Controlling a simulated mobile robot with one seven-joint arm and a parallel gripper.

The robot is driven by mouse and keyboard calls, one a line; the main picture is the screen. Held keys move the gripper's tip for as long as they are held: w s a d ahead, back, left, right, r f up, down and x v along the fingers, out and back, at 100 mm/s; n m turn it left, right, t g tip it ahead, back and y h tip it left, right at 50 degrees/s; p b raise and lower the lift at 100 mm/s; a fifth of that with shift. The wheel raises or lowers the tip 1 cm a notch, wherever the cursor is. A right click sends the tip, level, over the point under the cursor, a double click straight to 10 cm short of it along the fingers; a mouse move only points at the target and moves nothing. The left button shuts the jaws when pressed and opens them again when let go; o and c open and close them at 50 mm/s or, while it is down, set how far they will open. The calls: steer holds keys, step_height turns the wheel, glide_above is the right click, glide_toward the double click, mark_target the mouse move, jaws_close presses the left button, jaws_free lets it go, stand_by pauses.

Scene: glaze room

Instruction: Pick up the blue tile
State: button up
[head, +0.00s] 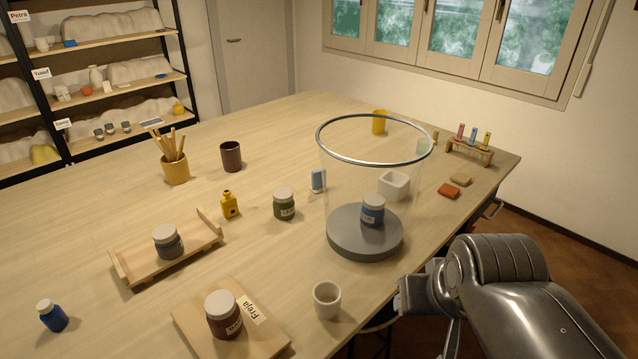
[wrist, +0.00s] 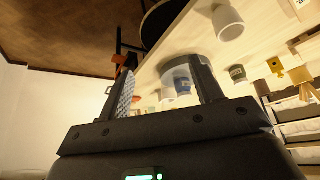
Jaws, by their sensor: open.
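No loose flat blue tile shows clearly on the table. A small upright blue-and-white piece (head: 318,180) stands mid-table, left of the clear bin; I cannot tell if it is a tile. A small flat blue thing (head: 69,43) lies on the top shelf and another (head: 161,76) on the shelf below, both too small to identify. My gripper (head: 410,293) is by the table's right edge, right of the white cup. In the wrist view its fingers (wrist: 165,82) are apart and empty.
A tall clear bin with a metal rim (head: 375,118) and grey base encloses a blue jar (head: 372,210). A white cup (head: 327,300), a jar on a board (head: 265,340) and a jar in a wooden tray (head: 200,256) stand nearer. The left-middle tabletop has free room.

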steer(key=c, duration=0.3)
